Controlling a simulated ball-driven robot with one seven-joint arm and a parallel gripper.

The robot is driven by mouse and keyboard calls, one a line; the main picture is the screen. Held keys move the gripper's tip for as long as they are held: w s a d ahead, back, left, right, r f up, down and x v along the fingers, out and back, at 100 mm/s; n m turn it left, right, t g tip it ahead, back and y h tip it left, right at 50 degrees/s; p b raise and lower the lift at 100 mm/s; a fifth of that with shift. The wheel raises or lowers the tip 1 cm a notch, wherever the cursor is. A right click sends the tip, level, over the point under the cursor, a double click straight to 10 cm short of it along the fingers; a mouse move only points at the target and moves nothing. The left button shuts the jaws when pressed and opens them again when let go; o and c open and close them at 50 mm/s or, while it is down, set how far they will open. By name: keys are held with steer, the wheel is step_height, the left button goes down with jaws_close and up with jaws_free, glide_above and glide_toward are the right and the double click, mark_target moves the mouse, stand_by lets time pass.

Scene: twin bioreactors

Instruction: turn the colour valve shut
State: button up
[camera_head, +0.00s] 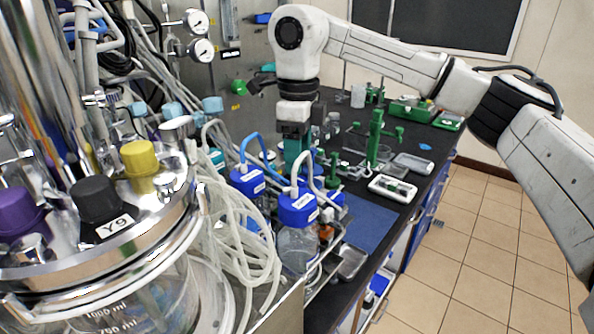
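A green valve knob (238,87) is on the grey wall panel, left of my wrist. A blue handle (262,18) is higher on the same panel. I cannot tell from this view which one is the colour valve, nor how far either is turned. My gripper (292,143) hangs from the white wrist, pointing down among the bottles, right of and below the green knob. Its fingertips are hard to make out against the teal and blue parts there, so I cannot tell whether it is open or shut. A small dark piece beside the green knob is unclear.
A glass bioreactor with a steel lid (140,215) fills the left front. Blue-capped bottles (298,207) and looped clear tubes (245,245) crowd the bench. A green stand (375,140) and a white device (392,188) lie further right. The tiled floor is clear at right.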

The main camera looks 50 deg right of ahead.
mark_target(298, 179)
steer(key=shift+f, duration=2.25)
steer(key=c, duration=1)
